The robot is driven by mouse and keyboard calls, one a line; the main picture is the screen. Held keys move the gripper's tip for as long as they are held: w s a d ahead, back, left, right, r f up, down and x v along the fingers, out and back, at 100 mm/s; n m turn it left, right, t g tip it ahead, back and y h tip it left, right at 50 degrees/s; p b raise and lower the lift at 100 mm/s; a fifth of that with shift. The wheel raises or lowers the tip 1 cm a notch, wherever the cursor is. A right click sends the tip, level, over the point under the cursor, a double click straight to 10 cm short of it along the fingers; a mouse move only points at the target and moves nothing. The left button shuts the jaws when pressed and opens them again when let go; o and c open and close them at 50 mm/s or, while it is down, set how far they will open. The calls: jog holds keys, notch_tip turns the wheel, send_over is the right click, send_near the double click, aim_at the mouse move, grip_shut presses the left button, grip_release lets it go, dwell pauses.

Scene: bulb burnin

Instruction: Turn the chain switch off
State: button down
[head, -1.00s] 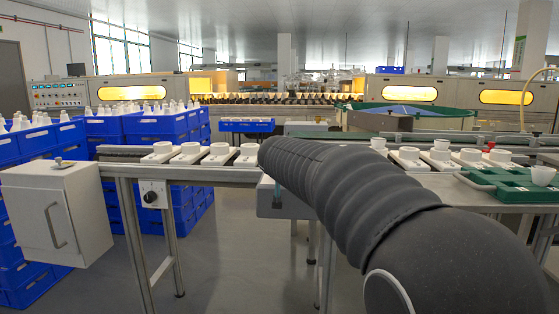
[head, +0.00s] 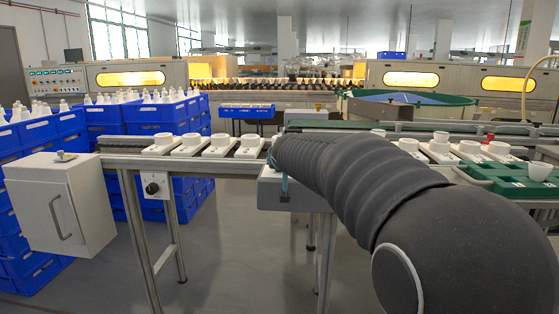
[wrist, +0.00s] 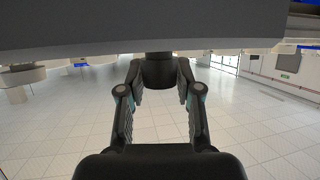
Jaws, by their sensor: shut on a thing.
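A black rotary knob (head: 152,188) sits on a small white plate under the left end of the conveyor; I cannot tell whether it is the chain switch. My gripper is hidden behind my own arm in the head view. In the wrist view my gripper (wrist: 158,82) is shut on a short dark cylindrical thing (wrist: 158,70), which looks like a knob, just below a wide grey surface (wrist: 140,28). Its fingers stand on both sides of it. No marking or pointer shows on it.
The conveyor carries white holders (head: 220,146) at left and more at right. A white cabinet (head: 60,215) hangs at the left end. Blue crates (head: 165,113) with white bulbs stand behind. A green tray (head: 510,180) is at right. The floor below the conveyor is open.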

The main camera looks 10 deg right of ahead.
jog(key=c, duration=0.8)
grip_release()
jog(key=shift+o, duration=0.2)
jog(key=v, duration=1.2)
